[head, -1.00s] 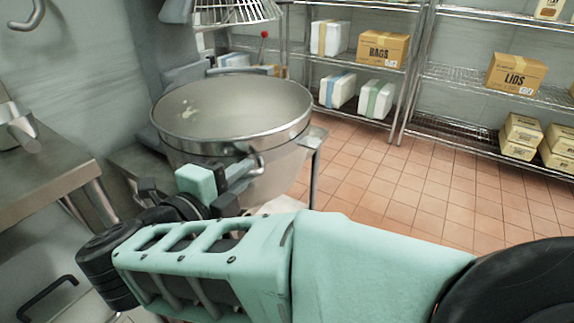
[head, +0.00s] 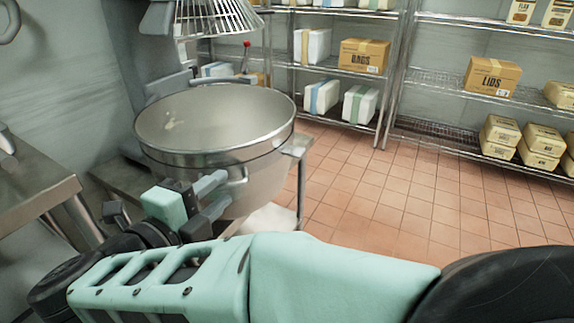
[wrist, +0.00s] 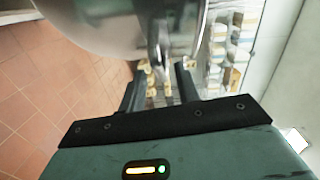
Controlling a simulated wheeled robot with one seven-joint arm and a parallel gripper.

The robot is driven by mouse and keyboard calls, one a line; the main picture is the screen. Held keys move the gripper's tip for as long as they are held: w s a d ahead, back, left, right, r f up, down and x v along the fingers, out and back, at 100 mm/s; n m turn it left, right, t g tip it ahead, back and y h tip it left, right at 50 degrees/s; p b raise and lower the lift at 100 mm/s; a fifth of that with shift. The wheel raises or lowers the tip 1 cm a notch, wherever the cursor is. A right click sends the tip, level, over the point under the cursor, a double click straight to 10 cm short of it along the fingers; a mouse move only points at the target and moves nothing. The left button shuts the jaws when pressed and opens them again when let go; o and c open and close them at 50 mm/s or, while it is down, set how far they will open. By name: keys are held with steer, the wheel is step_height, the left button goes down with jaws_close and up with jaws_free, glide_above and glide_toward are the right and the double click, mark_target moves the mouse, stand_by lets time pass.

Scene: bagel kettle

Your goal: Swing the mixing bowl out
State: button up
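The steel mixing bowl (head: 235,165) stands at left of centre in the head view, in front of the mixer column. The bowl's curved side (wrist: 110,25) fills the top there. The gripper looks clear of the handle.
A steel table (head: 40,190) is at the left. Wire shelves with a LIDS box (head: 492,76), a BAGS box (head: 364,56) and other packages line the back wall. The tiled floor (head: 400,190) to the right of the bowl is clear.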

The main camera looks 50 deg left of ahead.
steer(key=f+v, duration=0.1)
steer(key=v, duration=0.8)
steer(key=shift+s+d+r, duration=0.15)
steer(key=shift+s+r, duration=0.05)
steer(key=shift+r, duration=0.25)
steer(key=w+a+r+n+g+y, duration=0.4)
steer(key=w+r+n+g+y, duration=0.15)
steer(key=w+r+n, duration=0.2)
steer(key=w+d+f+n+g, duration=0.2)
steer(key=w+d+n+g, duration=0.3)
steer(key=w+d+n, duration=0.4)
steer(key=w+d+f+n+g+h, duration=0.1)
steer(key=w+d+f+h, duration=0.1)
steer(key=d, duration=0.5)
steer(key=w+d+f+n+h, duration=0.1)
steer(key=w+d+f+h, duration=0.15)
steer(key=d, duration=0.55)
steer(key=w+d+f+n+g+h, duration=0.1)
steer(key=d+f+h, duration=0.1)
steer(key=d, duration=0.5)
steer(key=s+d+f+g+h, duration=0.2)
steer(key=d+h, duration=0.4)
steer(key=d, duration=1.5)
step_height(320, 180, up, 19)
steer(key=p, duration=2)
steer(key=shift+s, duration=0.4)
